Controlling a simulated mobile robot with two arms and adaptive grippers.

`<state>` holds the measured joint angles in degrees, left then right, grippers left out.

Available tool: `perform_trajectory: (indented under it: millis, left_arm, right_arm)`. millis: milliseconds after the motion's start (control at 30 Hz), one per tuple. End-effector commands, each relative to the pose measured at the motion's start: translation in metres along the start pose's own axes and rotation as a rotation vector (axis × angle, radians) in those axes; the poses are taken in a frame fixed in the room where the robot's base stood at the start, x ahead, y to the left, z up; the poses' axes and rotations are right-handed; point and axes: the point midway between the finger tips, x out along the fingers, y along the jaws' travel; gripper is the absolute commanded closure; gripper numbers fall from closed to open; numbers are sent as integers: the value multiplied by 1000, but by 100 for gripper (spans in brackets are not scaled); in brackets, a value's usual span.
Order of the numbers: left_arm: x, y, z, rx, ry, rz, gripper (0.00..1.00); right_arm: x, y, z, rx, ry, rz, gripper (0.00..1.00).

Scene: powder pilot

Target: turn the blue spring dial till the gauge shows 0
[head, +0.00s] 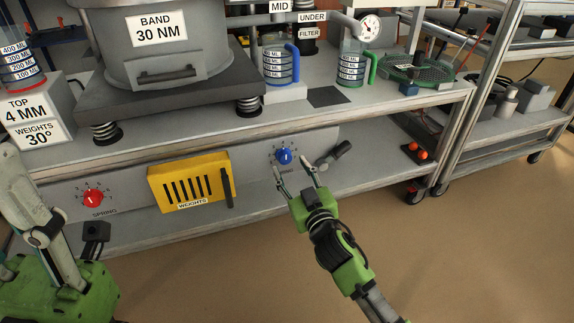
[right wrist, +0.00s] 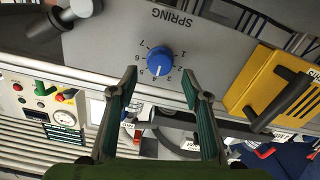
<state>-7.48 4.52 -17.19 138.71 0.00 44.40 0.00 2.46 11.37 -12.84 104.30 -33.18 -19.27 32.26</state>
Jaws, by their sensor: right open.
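The blue spring dial (head: 284,156) sits on the front panel under the bench. In the right wrist view the dial (right wrist: 160,60) shows upside down, ringed by numbers, its white mark close to the 4. My right gripper (head: 293,170) is open just in front of and below the dial in the head view. In the right wrist view its open fingertips (right wrist: 160,82) lie to either side below the dial, apart from it. The round gauge (head: 370,27) stands at the back of the bench; its reading is too small to tell. My left gripper's fingers do not show.
The yellow weights box (head: 190,181) with a dark handle (head: 227,188) is left of the dial. A grey handle (head: 335,155) sticks out close on the right. A red dial (head: 92,197) is further left. The bench edge (head: 250,128) overhangs the panel.

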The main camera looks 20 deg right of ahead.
Motion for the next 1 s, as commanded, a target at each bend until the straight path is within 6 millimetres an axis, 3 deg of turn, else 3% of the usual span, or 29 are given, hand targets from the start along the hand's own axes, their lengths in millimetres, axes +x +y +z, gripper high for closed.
perform_trajectory:
  millis: [100, 300, 667, 700, 833, 1000]
  left_arm:
    - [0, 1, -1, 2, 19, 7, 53]
    - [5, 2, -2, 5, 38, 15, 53]
    - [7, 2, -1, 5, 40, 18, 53]
    - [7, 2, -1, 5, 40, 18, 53]
    - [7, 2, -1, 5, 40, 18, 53]
    - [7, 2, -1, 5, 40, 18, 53]
  right_arm:
    - [19, 0, 1, -2, 1, 1, 56]
    - [38, 0, 1, -2, 0, 0, 56]
    - [42, 0, 0, 0, -1, 0, 56]
    - [42, 0, 0, 0, -1, 0, 59]
    - [42, 0, 0, 0, -1, 0, 92]
    - [42, 0, 0, -1, -1, 0, 94]
